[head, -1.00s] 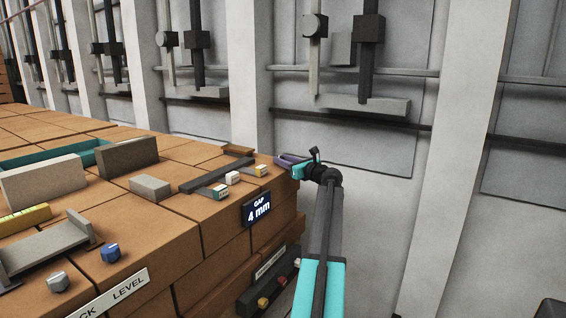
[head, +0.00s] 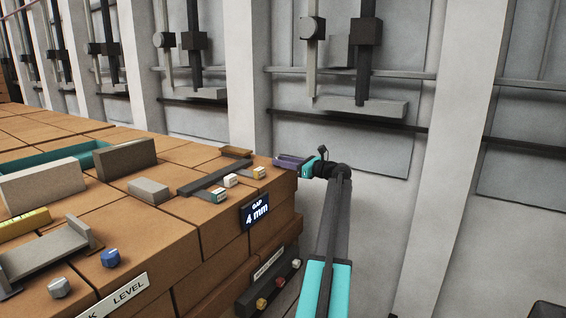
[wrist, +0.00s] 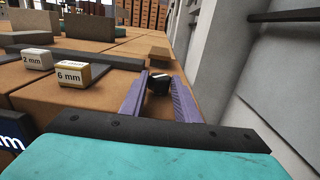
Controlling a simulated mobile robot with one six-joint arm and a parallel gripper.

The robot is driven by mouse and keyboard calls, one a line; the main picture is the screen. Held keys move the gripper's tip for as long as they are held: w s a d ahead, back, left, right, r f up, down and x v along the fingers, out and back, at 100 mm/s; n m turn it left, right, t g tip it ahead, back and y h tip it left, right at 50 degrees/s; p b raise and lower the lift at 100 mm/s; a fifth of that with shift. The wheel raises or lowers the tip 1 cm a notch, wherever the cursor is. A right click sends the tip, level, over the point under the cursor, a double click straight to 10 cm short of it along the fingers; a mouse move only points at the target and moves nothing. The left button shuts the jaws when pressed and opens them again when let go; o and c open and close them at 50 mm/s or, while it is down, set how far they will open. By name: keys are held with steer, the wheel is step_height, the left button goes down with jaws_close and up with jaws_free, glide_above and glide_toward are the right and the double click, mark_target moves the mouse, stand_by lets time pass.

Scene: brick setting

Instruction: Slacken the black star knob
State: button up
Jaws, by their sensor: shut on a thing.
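A black knob (wrist: 159,83) with a pale mark on top sits between the purple fingers in the wrist view. My gripper (wrist: 158,86) is shut on it, with one finger on each side. The fingers hide its sides, so I cannot make out a star outline. In the head view my gripper (head: 288,161) lies at the far right corner of the brick bench (head: 185,215). The knob is not discernible there.
Small blocks, including one marked 6 mm (wrist: 77,74) and one marked 2 mm (wrist: 37,59), stand left of my gripper. A blue knob (head: 110,257) and a grey knob (head: 59,287) are nearer. A grey panelled wall (head: 350,150) rises close behind and to the right.

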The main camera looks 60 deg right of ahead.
steer(key=o, duration=1)
steer(key=shift+o, duration=0.2)
steer(key=s+b, duration=0.1)
steer(key=s, duration=1.3)
steer(key=shift+w+d, duration=0.1)
